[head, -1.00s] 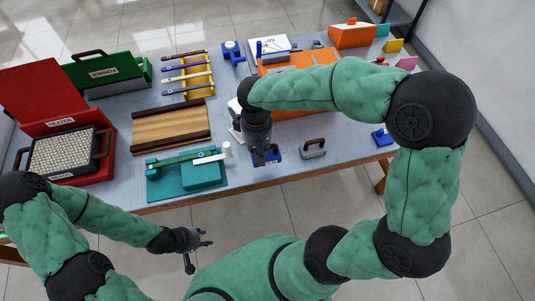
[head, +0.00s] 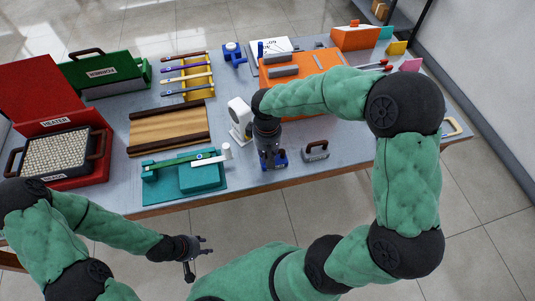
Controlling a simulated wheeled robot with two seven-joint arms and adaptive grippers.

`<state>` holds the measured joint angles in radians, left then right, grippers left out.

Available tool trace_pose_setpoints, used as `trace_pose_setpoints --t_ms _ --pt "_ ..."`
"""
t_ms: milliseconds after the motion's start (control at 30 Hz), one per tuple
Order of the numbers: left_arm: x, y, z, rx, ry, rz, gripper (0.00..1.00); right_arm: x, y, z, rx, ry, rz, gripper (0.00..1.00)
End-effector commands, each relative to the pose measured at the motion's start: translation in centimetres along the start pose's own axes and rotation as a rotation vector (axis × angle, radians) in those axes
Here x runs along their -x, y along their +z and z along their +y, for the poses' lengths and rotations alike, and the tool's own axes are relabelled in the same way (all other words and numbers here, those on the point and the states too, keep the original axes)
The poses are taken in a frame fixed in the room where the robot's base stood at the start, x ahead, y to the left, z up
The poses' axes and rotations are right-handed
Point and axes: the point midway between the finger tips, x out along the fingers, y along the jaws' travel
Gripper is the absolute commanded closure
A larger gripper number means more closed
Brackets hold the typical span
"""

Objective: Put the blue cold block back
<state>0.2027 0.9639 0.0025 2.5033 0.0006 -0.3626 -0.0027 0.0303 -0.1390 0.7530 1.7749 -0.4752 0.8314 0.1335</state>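A small blue block (head: 282,160), which I take as the cold block, is at the table's front edge, right of the teal fixture. My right gripper (head: 272,160) points down right over it and hides most of it. I cannot tell whether the fingers are closed on it, or whether the block touches the table. My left gripper (head: 200,250) is empty with its fingers apart, in front of the table, away from the block.
A grey handled block (head: 315,151) stands just right of my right gripper. A white device (head: 238,118) is behind-left, the teal fixture (head: 190,178) left. An orange case (head: 310,75) lies behind my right arm. A red heater (head: 60,130) is far left.

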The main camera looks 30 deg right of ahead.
Motion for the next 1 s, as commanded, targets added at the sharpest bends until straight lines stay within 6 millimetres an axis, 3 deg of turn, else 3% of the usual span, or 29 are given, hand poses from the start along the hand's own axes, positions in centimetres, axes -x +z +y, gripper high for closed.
trace_pose_setpoints --t_ms 233,267,300,333,733,1000 --pt "-0.2 0.0 -0.1 0.000 0.000 0.000 0.60 -0.3 0.0 0.0 0.000 0.000 0.001 1.00" --pt "-0.1 0.0 -0.1 0.000 0.000 0.000 0.60 -0.3 0.0 0.0 0.000 0.000 0.000 0.70" --pt "-0.1 0.0 0.0 0.000 0.000 0.000 0.60 -0.3 0.0 0.0 0.000 0.000 0.000 0.59" --pt "-0.1 0.0 0.0 0.000 0.000 0.000 0.60 -0.3 0.0 0.0 0.000 0.000 0.000 0.55" --pt "0.2 0.0 0.1 0.000 0.000 0.000 0.60 0.2 0.0 0.0 0.000 0.000 0.001 0.55" --pt "1.8 0.1 0.7 0.000 0.000 0.000 0.60 4.7 -0.1 0.0 0.001 0.000 0.003 0.55"
